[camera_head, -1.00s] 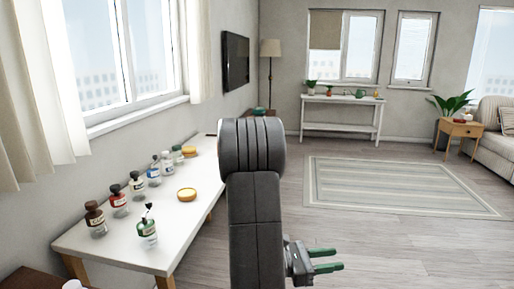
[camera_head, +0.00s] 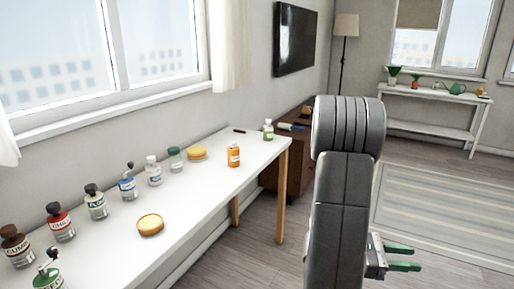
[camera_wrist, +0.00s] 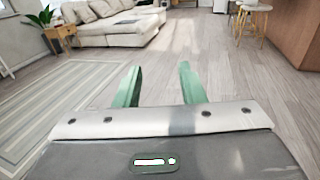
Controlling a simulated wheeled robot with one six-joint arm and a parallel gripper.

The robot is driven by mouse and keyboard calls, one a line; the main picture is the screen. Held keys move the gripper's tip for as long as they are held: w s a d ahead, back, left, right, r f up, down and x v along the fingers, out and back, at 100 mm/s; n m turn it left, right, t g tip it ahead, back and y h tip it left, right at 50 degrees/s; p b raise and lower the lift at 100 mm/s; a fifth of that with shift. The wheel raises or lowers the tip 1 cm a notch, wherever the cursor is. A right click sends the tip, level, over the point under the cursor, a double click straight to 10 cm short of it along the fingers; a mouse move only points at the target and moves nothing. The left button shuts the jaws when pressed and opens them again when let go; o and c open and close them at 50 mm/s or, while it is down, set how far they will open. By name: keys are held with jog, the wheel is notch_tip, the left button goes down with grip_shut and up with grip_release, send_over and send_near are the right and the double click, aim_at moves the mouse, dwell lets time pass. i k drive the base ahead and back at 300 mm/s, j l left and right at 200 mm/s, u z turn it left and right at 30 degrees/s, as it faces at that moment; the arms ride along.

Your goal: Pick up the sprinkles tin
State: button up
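No label in view reads as sprinkles, so I cannot tell for sure which thing is the sprinkles tin. Two round, flat yellow things that could be tins lie on the white table in the head view: a nearer one (camera_head: 150,225) near the front edge and a farther one (camera_head: 196,153) towards the wall. My gripper (camera_head: 417,257) is right of the table, past its edge and away from everything on it. The wrist view shows my gripper (camera_wrist: 160,67) with its two green fingers apart and nothing between them.
On the white table (camera_head: 207,201) a row of labelled bottles stands along the wall side, such as a red one (camera_head: 60,224). An orange bottle (camera_head: 234,156) and a green-labelled bottle (camera_head: 268,130) stand towards the far end. A brown cabinet (camera_head: 285,165) stands beyond. Floor right of the table is clear.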

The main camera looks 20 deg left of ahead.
aim_at(233, 153)
jog(key=i+u, duration=0.25)
jog(key=u, duration=0.25)
jog(key=i+u, duration=0.3)
jog(key=u, duration=0.15)
jog(key=i+l+u, duration=0.25)
jog(key=u, duration=0.25)
jog(key=i+l+u, duration=0.2)
jog(key=u, duration=0.25)
jog(key=i+l+u, duration=0.45)
jog(key=u, duration=0.25)
jog(key=l, duration=0.1)
